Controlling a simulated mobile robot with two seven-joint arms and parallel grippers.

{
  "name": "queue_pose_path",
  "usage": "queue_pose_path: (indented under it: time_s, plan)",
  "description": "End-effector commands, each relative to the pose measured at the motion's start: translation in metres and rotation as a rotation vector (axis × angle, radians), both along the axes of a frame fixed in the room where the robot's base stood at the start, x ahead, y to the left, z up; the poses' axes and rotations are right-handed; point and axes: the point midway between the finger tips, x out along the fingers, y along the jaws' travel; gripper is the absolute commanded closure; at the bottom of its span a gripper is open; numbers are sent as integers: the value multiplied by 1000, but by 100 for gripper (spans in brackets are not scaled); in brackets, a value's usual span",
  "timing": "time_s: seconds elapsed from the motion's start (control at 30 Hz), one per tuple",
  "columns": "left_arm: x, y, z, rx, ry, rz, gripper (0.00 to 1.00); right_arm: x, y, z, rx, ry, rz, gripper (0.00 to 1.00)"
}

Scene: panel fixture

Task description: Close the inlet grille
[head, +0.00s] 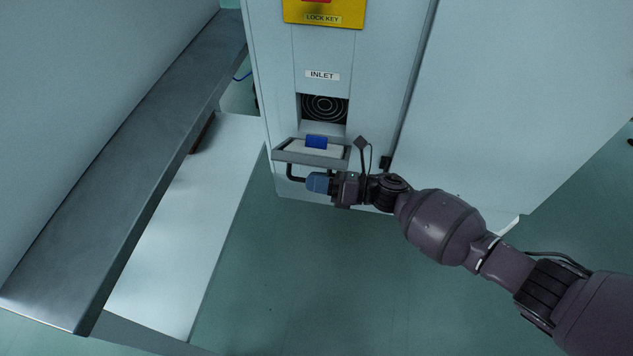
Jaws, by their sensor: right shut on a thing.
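The inlet grille (282,155) is a grey-framed flap with a pale inner face. It stands open, tilted outward below the dark inlet opening (325,108) in the cabinet front. A blue block-like piece (316,141) shows at the flap's far edge; I cannot tell if it is fixed there. A dark bar handle (290,172) hangs under the flap's near side. My right gripper (318,183), with blue fingertips, is shut on this handle, and the fingers hide part of it. My left gripper is not in view.
The white cabinet (385,60) carries an INLET label (322,75) and a yellow LOCK KEY plate (324,18) above the opening. A grey metal ledge (120,165) and a white lower surface (185,225) run along the left. The floor in front of the cabinet is clear.

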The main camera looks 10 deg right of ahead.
Motion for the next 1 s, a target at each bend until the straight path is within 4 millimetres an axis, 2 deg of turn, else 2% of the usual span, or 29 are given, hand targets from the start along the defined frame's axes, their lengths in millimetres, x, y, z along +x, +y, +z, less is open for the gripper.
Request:
queue_pose_path:
  time_s: [0.37,0.4,0.57,0.87,1.0]
  plan:
    - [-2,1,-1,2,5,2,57,0,-2,-3,-2,6,-3,100]
    - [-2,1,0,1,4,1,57,0,-2,-3,-2,6,-3,85]
    - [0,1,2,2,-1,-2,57,-1,-1,-2,-2,5,-1,62]
    - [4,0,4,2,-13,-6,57,-1,-2,-1,-1,1,0,62]
    - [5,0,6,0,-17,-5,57,-4,-12,0,-1,0,0,62]
